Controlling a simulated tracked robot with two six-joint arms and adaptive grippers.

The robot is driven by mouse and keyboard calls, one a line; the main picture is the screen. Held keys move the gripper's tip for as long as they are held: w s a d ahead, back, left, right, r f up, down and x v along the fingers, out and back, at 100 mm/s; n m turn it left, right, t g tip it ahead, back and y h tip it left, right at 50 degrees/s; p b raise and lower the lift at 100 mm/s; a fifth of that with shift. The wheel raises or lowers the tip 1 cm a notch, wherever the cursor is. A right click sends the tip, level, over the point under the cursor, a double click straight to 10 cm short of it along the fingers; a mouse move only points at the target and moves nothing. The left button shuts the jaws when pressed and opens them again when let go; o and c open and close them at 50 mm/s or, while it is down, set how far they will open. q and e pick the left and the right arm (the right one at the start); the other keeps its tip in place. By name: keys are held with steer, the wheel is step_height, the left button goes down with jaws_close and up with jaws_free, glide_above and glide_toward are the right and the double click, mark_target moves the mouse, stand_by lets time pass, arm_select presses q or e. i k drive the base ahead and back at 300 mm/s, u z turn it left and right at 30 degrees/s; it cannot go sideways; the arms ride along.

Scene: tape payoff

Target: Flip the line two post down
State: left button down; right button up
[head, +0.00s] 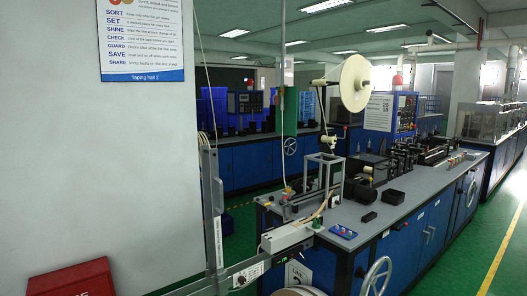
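No part in view is clearly marked as the line two post. A grey upright post (213,215) with a vertical label stands just right of the pale wall. A grey horizontal bar (215,282) runs from near its foot toward the bench. A small white control box (248,274) with a dark knob sits on this bar. Whether this upright is the task's post, I cannot tell. Neither of my grippers shows in the head view.
A blue machine bench (405,240) with a grey top runs back to the right. A large cream tape reel (356,83) stands above it. A handwheel (376,277) is at its near end. A red box (65,281) is at lower left. Green floor (470,255) is clear at right.

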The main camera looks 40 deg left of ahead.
mark_target(215, 196)
steer(key=u, duration=0.2)
steer(key=i, duration=1)
steer(key=u, duration=0.7)
